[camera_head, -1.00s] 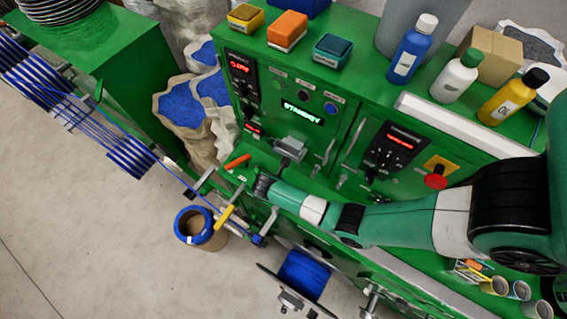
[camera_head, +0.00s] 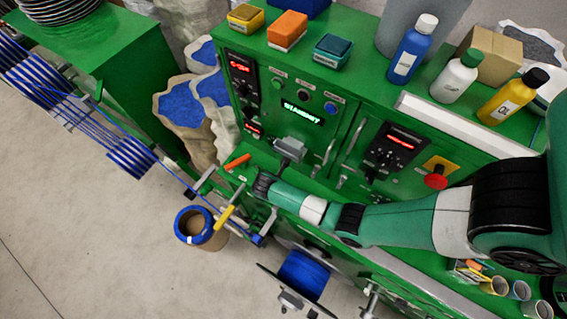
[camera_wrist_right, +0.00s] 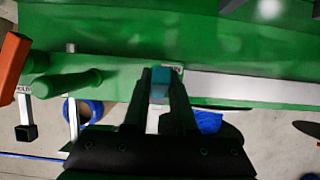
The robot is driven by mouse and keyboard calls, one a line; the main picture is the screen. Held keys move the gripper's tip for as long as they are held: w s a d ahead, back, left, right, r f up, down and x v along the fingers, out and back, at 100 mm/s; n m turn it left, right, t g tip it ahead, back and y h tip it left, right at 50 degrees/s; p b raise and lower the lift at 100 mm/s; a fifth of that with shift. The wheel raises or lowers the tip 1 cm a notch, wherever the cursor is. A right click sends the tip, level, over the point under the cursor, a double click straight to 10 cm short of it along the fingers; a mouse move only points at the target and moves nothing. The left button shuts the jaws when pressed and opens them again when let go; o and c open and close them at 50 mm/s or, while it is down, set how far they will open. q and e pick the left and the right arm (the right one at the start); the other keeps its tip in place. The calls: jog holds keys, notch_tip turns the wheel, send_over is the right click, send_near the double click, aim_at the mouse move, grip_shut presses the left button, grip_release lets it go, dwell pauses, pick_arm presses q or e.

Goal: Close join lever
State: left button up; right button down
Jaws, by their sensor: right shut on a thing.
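My right gripper (camera_wrist_right: 160,90) shows in the right wrist view with its two dark fingers close together. A small teal block (camera_wrist_right: 160,76), which looks like a lever handle, sits between the fingertips, and the fingers are shut on it. It stands at the front edge of the green machine top, and its lower part is hidden by the fingers. In the head view my right arm (camera_head: 315,208) reaches in from the right to this front edge, and the fingers and teal handle are hidden there. My left gripper is not in view.
An orange handle (camera_head: 238,162) and a yellow handle (camera_head: 225,216) are left of my right wrist. A grey block (camera_head: 290,148) stands just behind it. The green control panel (camera_head: 300,90) rises behind. A blue-wound spool (camera_head: 303,275) hangs in front, below.

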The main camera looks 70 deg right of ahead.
jog(key=shift+a, duration=0.15)
jog(key=shift+w+a+h+b, duration=0.15)
jog(key=shift+a+h+b, duration=0.2)
jog(key=shift+h+b, duration=0.5)
jog(key=a+h+b, duration=0.1)
jog(key=h+b, duration=0.1)
jog(key=b, duration=0.1)
jog(key=a+g+h+b, duration=0.1)
jog(key=h+b, duration=0.1)
jog(key=b, duration=0.2)
jog(key=shift+w+a+h, duration=0.15)
jog(key=shift+w+h, duration=0.05)
jog(key=shift+h, duration=0.05)
jog(key=shift+a+r+h+b, duration=0.15)
jog(key=shift+h+b, duration=0.25)
jog(key=shift+b, duration=0.1)
jog(key=c, duration=0.7)
grip_release()
jog(key=p+v, duration=0.5)
jog(key=v, duration=0.6)
jog(key=shift+w+a+r, duration=0.1)
jog(key=shift+a+r, duration=0.05)
jog(key=shift+a, duration=0.1)
